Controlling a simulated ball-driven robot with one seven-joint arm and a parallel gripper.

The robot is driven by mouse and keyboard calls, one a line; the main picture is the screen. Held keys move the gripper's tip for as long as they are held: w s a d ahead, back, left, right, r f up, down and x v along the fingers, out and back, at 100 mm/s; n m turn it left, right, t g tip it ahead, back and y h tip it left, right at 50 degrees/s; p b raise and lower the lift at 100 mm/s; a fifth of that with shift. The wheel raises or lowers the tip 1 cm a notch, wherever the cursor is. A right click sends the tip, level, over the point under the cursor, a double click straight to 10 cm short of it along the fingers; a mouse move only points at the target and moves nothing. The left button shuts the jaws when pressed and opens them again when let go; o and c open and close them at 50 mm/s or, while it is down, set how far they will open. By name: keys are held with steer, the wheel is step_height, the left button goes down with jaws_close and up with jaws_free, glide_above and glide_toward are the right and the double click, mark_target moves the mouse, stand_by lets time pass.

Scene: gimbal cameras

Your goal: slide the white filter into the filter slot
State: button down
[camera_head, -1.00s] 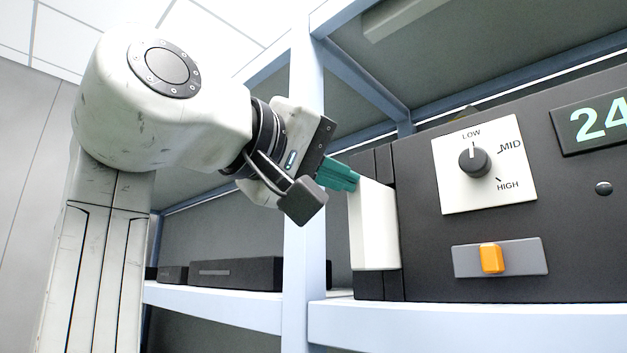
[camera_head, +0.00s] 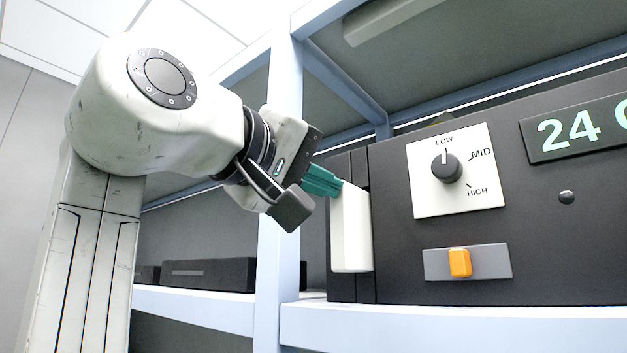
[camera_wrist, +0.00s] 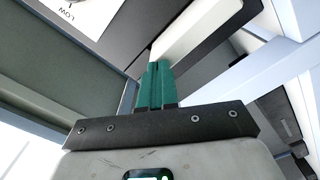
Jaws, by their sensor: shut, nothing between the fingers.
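The white filter (camera_head: 351,228) is an upright white block at the left side of a dark device (camera_head: 390,285). It sits partly in a slot there, with its white outer part sticking out to the left. How deep it sits cannot be told. My gripper (camera_head: 337,186) has teal fingers, shut and empty, with the tips at the filter's upper outer edge. In the wrist view, the shut fingers (camera_wrist: 157,70) point at the end of the white filter (camera_wrist: 195,35). They look to be touching it or very close.
The device's front has a LOW/MID/HIGH dial (camera_head: 446,166), an orange switch (camera_head: 460,263) and a display reading 24 (camera_head: 570,132). A blue-grey shelf post (camera_head: 280,240) stands just behind my gripper. Dark flat boxes (camera_head: 208,273) lie on the shelf at left.

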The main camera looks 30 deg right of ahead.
steer(key=shift+w+d, duration=0.15)
steer(key=shift+d, duration=0.35)
steer(key=shift+a, duration=0.1)
steer(key=b+v, duration=0.1)
steer(key=v, duration=1.2)
steer(key=shift+a+b, duration=0.3)
steer(key=shift+b, duration=0.1)
